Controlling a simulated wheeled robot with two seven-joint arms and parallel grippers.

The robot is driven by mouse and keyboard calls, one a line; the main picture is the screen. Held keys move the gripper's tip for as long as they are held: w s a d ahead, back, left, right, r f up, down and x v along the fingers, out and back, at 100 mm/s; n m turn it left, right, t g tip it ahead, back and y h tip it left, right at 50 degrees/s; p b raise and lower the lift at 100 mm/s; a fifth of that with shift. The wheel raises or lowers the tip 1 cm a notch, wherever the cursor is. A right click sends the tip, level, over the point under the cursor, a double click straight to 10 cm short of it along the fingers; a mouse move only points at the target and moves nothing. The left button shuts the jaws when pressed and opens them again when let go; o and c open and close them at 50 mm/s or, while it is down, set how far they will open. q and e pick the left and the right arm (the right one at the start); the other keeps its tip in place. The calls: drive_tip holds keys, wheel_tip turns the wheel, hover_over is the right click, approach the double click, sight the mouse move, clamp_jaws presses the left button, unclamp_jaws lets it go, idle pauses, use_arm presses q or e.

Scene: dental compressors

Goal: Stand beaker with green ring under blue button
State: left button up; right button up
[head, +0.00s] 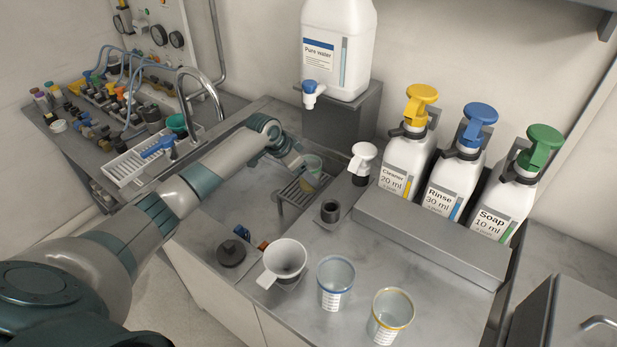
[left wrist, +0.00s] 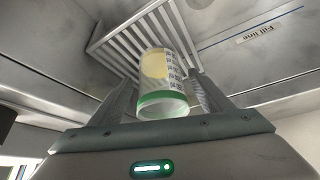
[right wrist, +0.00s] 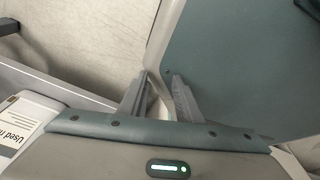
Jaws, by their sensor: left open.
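The beaker with green ring (head: 312,165) stands on a slatted rack (head: 291,192) in the sink. In the left wrist view the beaker (left wrist: 160,82) is between the fingers of my left gripper (left wrist: 166,84), its green rim toward me and a pale yellow patch on its side. The fingers are open, one on each side; contact cannot be told. A blue button (head: 310,87) tops the tap of the Pure water jug (head: 337,45). Another blue head (head: 480,114) tops the Rinse bottle (head: 457,183). My right gripper (right wrist: 159,82) is slightly open and empty.
A beaker with a blue ring (head: 336,282) and one with a yellow ring (head: 390,317) stand on the front counter beside a white handled cup (head: 285,262). Cleaner (head: 406,160) and Soap (head: 505,200) bottles flank Rinse behind a grey ledge. A curved faucet (head: 202,92) rises left.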

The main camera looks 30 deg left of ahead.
use_arm(q)
drive_tip(key=b+v, duration=0.1)
drive_tip(key=v, duration=0.8)
use_arm(e)
drive_tip(key=shift+t, duration=0.6)
drive_tip(key=w, duration=0.1)
drive_tip(key=w+a, duration=0.2)
drive_tip(key=w, duration=0.1)
drive_tip(key=shift+w+r, duration=0.1)
drive_tip(key=shift+r, duration=0.15)
drive_tip(key=shift+w, duration=0.1)
drive_tip(key=shift+w, duration=0.75)
drive_tip(key=shift+s, duration=0.15)
